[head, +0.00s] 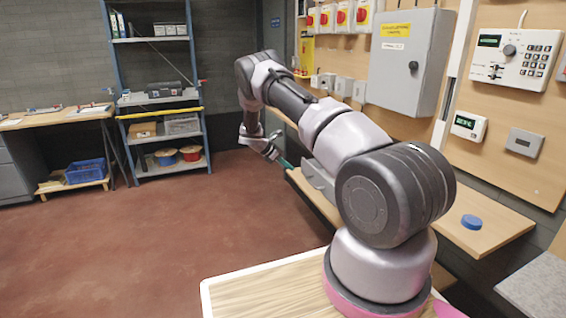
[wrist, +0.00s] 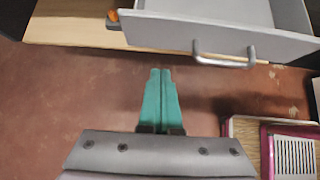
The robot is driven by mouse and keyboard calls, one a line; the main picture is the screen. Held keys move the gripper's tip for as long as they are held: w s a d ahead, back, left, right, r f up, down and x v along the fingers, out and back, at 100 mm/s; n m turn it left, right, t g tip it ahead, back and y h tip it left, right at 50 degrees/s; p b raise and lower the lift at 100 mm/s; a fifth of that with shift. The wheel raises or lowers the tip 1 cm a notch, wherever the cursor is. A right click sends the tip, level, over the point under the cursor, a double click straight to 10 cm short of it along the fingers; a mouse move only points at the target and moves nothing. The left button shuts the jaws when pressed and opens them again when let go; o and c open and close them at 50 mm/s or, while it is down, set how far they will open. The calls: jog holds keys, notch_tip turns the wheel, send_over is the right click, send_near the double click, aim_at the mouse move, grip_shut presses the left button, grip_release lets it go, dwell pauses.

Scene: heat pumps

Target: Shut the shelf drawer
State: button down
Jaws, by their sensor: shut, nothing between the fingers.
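The shelf drawer (wrist: 165,31) is a grey box with a bar handle (wrist: 223,61), at the top right of the wrist view. It stands pulled out, with part of its inside showing. In the head view the grey drawer (head: 318,180) is partly hidden behind my arm. My gripper (wrist: 161,70) has teal fingers, shut and empty. In the wrist view the fingertips are left of the handle and below the drawer's front edge, with no visible contact. In the head view my gripper (head: 287,163) is just left of the drawer.
A wooden wall shelf (head: 490,232) carries a blue round object (head: 471,222). Its wood (wrist: 70,30) also shows beside the drawer, with a small orange-topped part (wrist: 113,17). A grey cabinet (head: 408,65) hangs above. Open red floor (head: 150,230) lies to the left.

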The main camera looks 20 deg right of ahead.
aim_at(324, 173)
jog(key=d, duration=0.2)
jog(key=d+f, duration=0.1)
jog(key=d, duration=0.1)
jog(key=d+f, duration=0.1)
jog(key=shift+w+d+f, duration=0.1)
jog(key=shift+d+f, duration=0.1)
jog(key=shift+d, duration=0.5)
jog(key=d, duration=1.6)
jog(key=shift+w+d, duration=0.1)
jog(key=shift+w, duration=0.15)
jog(key=shift+d, duration=0.25)
jog(key=shift+d+r, duration=0.1)
jog(key=a, duration=0.4)
jog(key=shift+a, duration=0.3)
jog(key=v, duration=1)
